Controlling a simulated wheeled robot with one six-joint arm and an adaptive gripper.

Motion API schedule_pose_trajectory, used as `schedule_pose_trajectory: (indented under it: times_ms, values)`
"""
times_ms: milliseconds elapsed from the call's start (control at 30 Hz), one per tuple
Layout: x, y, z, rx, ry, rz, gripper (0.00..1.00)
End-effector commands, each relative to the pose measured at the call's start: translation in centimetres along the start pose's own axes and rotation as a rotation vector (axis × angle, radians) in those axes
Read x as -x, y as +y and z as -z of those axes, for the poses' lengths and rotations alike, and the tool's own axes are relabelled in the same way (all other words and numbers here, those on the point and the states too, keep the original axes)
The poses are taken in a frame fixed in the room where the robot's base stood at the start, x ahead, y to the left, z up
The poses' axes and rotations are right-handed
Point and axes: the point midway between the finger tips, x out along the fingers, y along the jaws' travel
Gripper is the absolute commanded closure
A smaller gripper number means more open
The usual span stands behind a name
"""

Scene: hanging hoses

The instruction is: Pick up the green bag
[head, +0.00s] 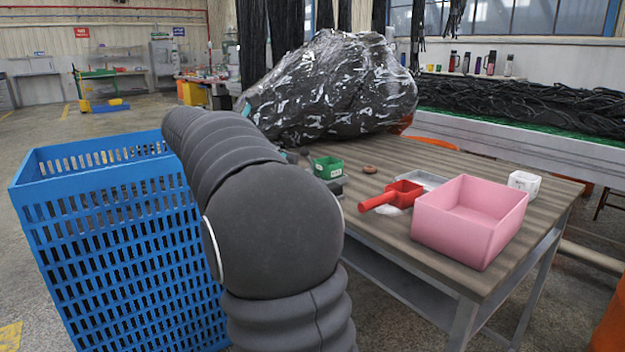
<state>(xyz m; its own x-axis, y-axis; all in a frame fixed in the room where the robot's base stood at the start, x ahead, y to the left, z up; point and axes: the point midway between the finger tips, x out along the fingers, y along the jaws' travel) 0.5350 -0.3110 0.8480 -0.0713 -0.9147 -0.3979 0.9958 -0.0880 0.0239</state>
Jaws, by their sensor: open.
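A small green bag (328,167), box-shaped, with an open top and a pale label on its front, stands on the wooden table. My arm crosses the middle of the head view and hides most of my gripper (314,172). Dark finger parts show just left of the green bag and at its lower front, close to it. The jaws are open, and the bag stands on the table between or just beyond them. I cannot tell whether they touch it.
On the table (455,255) are a pink bin (470,222), a red scoop (393,196), a pale tray (421,180), a white cup (524,184) and a brown ring (370,169). A large plastic-wrapped black bundle (335,85) stands behind. A blue crate (120,255) is at left.

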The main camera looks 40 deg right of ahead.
Motion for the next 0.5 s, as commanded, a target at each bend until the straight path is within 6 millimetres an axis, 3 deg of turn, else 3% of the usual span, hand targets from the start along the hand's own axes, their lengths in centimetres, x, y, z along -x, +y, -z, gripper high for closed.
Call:
schedule_pose_trajectory:
  times_ms: [167, 500]
  values:
    - [-1.9, 0.3, -0.3, 0.025, -0.020, 0.014, 0.29]
    - [-7.7, 0.2, -0.3, 0.023, -0.018, 0.012, 0.29]
